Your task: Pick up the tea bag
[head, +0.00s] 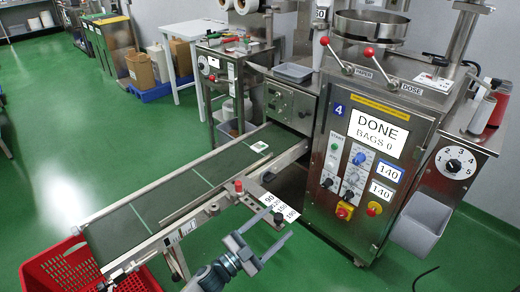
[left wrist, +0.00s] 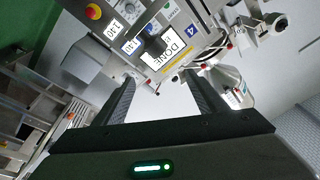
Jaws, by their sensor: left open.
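The tea bag (head: 260,147) is a small white square with a greenish mark. It lies flat near the upper end of the dark green conveyor belt (head: 150,208) in the head view. My left gripper (head: 279,224) is open and empty. It is in front of the conveyor's near side, lower in the picture than the tea bag and well apart from it. In the left wrist view the two dark fingers (left wrist: 160,85) are spread, with the machine beyond them and no tea bag visible. My right gripper is not in view.
The packing machine (head: 377,165) stands right of the belt, its screen reading DONE, BAGS 0. A bracket with a red knob (head: 238,186) and number cards (head: 279,207) lies between gripper and belt. A red crate (head: 62,272) sits under the belt's lower end.

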